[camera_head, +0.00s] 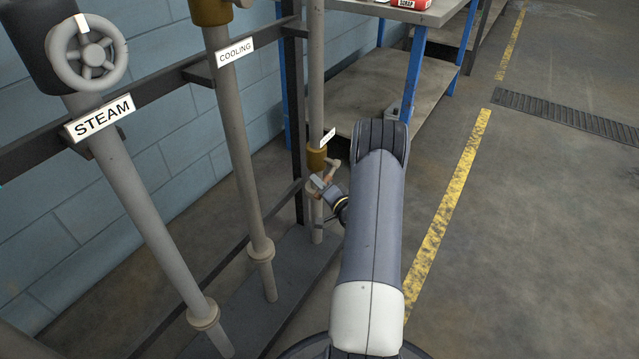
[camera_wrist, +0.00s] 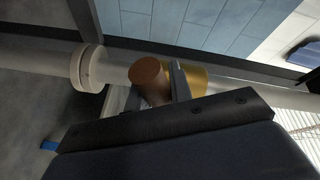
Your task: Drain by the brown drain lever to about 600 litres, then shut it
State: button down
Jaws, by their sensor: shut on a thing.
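The drain lever is a brown handle, seen end-on between my fingers in the wrist view (camera_wrist: 151,80). In the head view, part of the brown lever (camera_head: 331,166) shows by a brass valve body (camera_head: 316,158) on the rightmost vertical pipe. The brass valve also shows behind the fingers in the wrist view (camera_wrist: 196,80). My gripper (camera_head: 318,184) is shut on the lever, low on that pipe. A small white label (camera_head: 328,135) sits above the valve, its text unreadable from here. No litre reading is visible.
A steam pipe with a grey handwheel (camera_head: 86,52) and a cooling pipe (camera_head: 238,150) stand to the left. A blue-legged workbench (camera_head: 412,75) stands behind my arm. Floor to the right is open, with a yellow line (camera_head: 447,205) and a drain grate (camera_head: 565,117).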

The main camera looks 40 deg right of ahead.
jog(key=shift+s+a+r+m+g+y+p, duration=0.15)
jog(key=shift+r+m+g+p, duration=0.35)
jog(key=shift+r+m+p, duration=0.75)
jog(key=shift+a+r+m+g+y+p, duration=0.2)
jog(key=shift+r+m+g+p, duration=0.45)
jog(key=shift+p, duration=1.15)
jog(key=shift+f, duration=0.2)
jog(key=c, duration=1.3)
grip_release()
jog(key=p+v, duration=0.2)
jog(key=v, duration=0.8)
jog(key=shift+s+f, duration=0.1)
jog(key=shift+s, duration=0.3)
